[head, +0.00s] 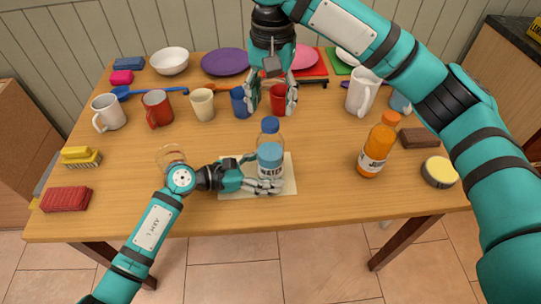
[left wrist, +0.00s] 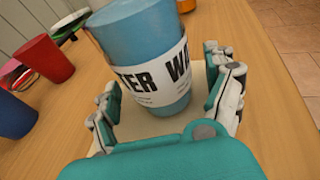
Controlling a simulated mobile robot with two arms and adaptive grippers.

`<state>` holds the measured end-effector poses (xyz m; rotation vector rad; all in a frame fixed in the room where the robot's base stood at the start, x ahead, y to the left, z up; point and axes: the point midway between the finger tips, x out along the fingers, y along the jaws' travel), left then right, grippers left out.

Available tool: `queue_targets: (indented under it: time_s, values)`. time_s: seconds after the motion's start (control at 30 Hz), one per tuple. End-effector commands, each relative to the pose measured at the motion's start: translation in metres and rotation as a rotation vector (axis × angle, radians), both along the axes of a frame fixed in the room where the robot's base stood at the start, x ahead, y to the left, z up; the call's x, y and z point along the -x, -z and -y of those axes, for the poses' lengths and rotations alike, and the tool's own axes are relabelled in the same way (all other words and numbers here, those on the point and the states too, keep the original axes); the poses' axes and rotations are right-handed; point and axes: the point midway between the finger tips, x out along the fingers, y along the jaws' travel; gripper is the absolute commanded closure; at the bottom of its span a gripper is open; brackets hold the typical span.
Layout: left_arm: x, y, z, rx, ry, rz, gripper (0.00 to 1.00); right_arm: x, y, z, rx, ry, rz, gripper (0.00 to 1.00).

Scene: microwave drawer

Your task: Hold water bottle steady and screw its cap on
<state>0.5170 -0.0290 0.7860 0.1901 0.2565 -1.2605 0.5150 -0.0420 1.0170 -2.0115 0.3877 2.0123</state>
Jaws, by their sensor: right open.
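The water bottle (head: 270,151), with blue water and a white label, stands upright on a cream mat (head: 233,189) near the table's front. Its blue cap (head: 270,125) sits at the top of the neck; I cannot tell how tightly. My left gripper (head: 268,186) is low at the bottle, with its fingers on either side. In the left wrist view, the bottle (left wrist: 150,55) stands between the spread fingers, with a gap on the right side. My right gripper (head: 272,100) is open and empty, pointing down above and behind the cap.
An orange juice bottle (head: 379,146) and a round yellow-topped tin (head: 439,171) stand to the right. A clear glass (head: 171,156) is close to my left wrist. Several mugs and cups, including a red one (head: 278,100), line the back. The table between bottle and juice is clear.

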Motion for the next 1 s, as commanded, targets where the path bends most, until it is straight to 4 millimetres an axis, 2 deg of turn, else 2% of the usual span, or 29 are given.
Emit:
queue_targets:
  time_s: [0.23,0.37,0.8,1.0]
  values:
    - [0.000,0.001,-0.001,-0.002,0.000,-0.002,0.13,0.000,0.000,0.000,0.000,0.000,0.000,0.47]
    - [0.002,-0.001,-0.010,-0.003,-0.001,-0.001,0.13,0.000,0.000,0.000,0.000,0.000,0.000,0.47]
    - [0.027,-0.026,-0.088,-0.005,0.000,-0.001,0.13,0.000,0.000,0.000,0.000,0.000,0.000,0.47]
    - [0.033,-0.033,-0.107,-0.002,0.001,-0.002,0.13,0.000,0.000,0.000,0.000,0.000,0.000,0.47]
